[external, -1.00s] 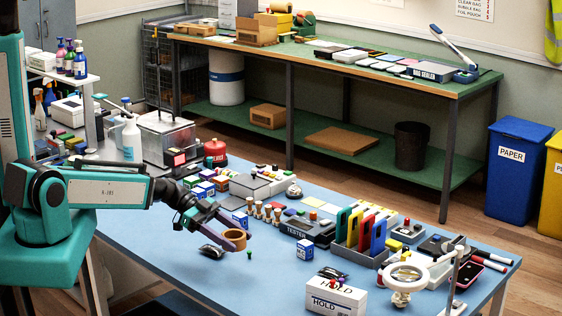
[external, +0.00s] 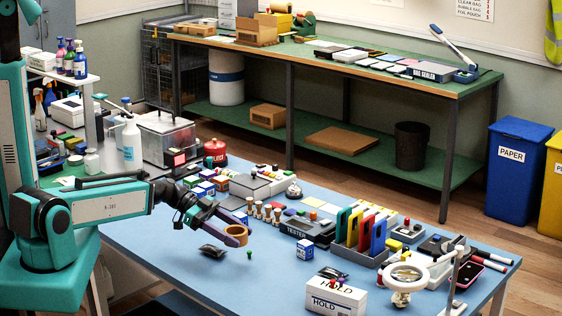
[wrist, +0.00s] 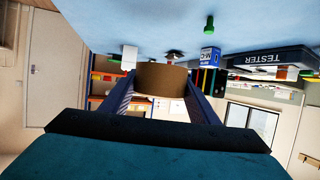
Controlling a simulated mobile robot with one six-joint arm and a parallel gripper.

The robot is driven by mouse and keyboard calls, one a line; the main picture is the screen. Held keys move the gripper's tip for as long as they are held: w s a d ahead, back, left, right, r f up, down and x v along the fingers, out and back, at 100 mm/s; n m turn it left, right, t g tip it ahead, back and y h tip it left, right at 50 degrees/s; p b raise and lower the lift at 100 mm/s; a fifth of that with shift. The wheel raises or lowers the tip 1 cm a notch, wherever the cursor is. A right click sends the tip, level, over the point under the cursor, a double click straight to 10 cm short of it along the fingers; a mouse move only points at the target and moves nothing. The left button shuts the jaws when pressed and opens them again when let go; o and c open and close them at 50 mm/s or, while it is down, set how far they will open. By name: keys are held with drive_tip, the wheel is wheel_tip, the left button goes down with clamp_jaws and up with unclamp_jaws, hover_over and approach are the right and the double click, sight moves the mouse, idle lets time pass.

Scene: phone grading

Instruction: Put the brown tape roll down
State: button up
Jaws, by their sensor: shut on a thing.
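The brown tape roll (external: 236,234) is between the jaws of my gripper (external: 238,236), above the blue table (external: 175,253) at its left front part. In the wrist view the roll (wrist: 163,79) sits upright between the two dark fingers of my gripper (wrist: 162,88), with a finger on each side. My gripper is shut on it. The roll's underside is hidden, so I cannot tell for sure how far it is from the table top.
A black pouch-like item (external: 213,251) lies just left of the roll. A small green-topped peg (external: 249,254) stands close at right, and a blue-and-white box (external: 305,249) further right. A white HOLD box (external: 336,297) is at the front. Bare blue table lies in front of the roll.

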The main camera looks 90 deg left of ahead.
drive_tip(key=shift+n+y, duration=0.3)
drive_tip(key=shift+s+a+f+b, duration=0.15)
drive_tip(key=shift+a+f+b, duration=0.65)
drive_tip(key=shift+b, duration=0.95)
drive_tip(key=shift+s+a+f+b, duration=0.1)
drive_tip(key=shift+a+f+b, duration=0.4)
drive_tip(key=shift+a+b, duration=0.85)
drive_tip(key=shift+s+a+f+b, duration=0.15)
drive_tip(key=shift+f+b, duration=0.3)
drive_tip(key=shift+b, duration=0.85)
drive_tip(key=p, duration=0.5)
hover_over(276, 244)
drive_tip(key=shift+s+d+f, duration=0.3)
drive_tip(key=shift+d+f, duration=0.1)
drive_tip(key=shift+f, duration=0.3)
drive_tip(key=shift+w+a, duration=0.3)
drive_tip(key=shift+w, duration=0.15)
drive_tip(key=shift+s+f+p, duration=0.1)
drive_tip(key=shift+f+p, duration=0.95)
drive_tip(key=shift+f, duration=0.75)
drive_tip(key=shift+f+b, duration=0.15)
drive_tip(key=shift+b, duration=0.15)
